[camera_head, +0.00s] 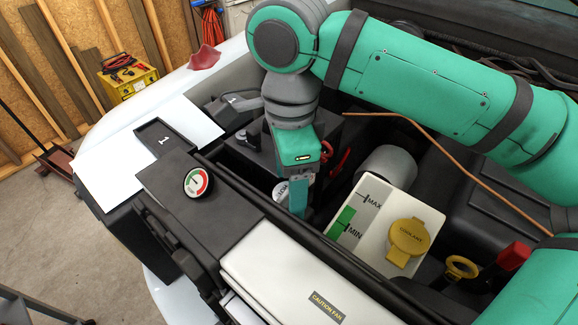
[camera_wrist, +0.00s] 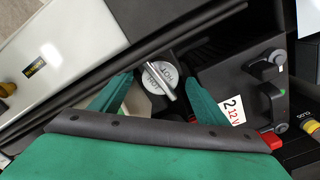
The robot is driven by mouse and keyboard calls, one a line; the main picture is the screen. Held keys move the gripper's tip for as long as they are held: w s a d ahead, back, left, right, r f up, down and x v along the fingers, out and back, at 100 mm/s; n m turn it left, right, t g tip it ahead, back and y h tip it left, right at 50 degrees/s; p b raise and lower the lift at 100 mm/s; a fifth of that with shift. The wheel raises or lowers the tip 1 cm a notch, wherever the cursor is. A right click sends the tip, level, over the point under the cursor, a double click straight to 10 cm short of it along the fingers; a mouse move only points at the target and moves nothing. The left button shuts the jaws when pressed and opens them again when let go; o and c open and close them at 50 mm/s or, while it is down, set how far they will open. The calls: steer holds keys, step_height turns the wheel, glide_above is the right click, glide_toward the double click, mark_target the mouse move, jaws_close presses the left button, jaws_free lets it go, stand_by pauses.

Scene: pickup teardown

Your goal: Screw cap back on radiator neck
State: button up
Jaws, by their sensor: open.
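The round silver cap (camera_wrist: 157,79), with "HOT" lettering and a raised bar across its top, sits in the engine bay behind the front panel. In the wrist view it lies between the two teal fingers of my gripper (camera_wrist: 161,88), which are spread apart with gaps beside it. In the head view my gripper (camera_head: 299,196) points down into the bay, and its fingers partly cover the cap (camera_head: 281,191). The radiator neck is hidden under the cap, so I cannot tell how the cap is seated.
A coolant tank (camera_head: 345,226) with a yellow cap (camera_head: 408,238) stands close right of my gripper. A round gauge (camera_head: 197,181) is on the black front panel. A black tray marked 1 (camera_head: 152,132) lies at the left. A brown rod (camera_head: 445,158) crosses the bay.

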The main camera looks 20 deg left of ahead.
steer(key=shift+f, duration=0.4)
steer(key=c, duration=1.3)
steer(key=shift+m, duration=2.3)
steer(key=o, duration=1.3)
steer(key=shift+r, duration=0.1)
